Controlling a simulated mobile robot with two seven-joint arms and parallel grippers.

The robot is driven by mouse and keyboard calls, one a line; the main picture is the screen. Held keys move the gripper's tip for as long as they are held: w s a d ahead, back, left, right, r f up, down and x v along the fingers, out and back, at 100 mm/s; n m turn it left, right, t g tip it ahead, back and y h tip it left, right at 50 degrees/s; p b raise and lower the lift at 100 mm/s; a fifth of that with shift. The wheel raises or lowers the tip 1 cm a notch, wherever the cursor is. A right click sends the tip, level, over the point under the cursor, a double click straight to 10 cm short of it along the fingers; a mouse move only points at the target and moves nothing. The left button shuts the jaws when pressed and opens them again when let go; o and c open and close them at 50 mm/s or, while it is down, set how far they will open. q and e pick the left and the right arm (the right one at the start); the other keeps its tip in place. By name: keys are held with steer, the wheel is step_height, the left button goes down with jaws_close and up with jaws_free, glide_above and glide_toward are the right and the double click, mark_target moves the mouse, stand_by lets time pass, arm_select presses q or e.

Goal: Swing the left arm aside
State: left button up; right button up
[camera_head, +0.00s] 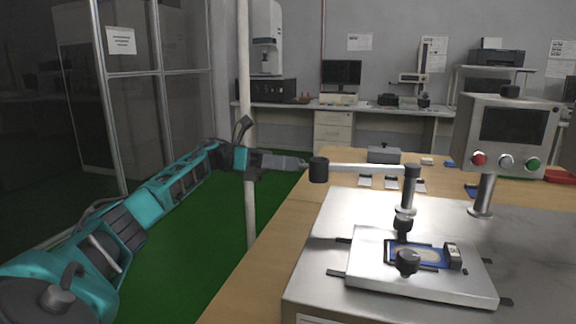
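My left arm reaches in from the left in teal and black. Its gripper (300,163) points right, with its fingertips right beside the black cylinder (318,170) at the left end of a light horizontal swing arm (365,168). I cannot tell whether they touch it or whether the fingers are open, as they show side-on. The swing arm runs left from the top of a metal post (411,190) over the steel test machine (330,225). Below the post, a raised plate (375,280) carries a blue-framed sample (418,254) and a black knob (408,262). My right gripper is out of view.
A control box (505,135) with red, white and green buttons stands on a post at the right. A grey box (384,155) sits behind the swing arm on the wooden table (262,263). A white pole (249,215) rises behind my gripper. Green floor lies open at left.

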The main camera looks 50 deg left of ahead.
arm_select(q)
steer(key=shift+o, duration=0.4)
steer(key=shift+s, duration=0.1)
steer(key=v, duration=0.7)
steer(key=shift+a, duration=0.25)
steer(key=shift+r, duration=0.1)
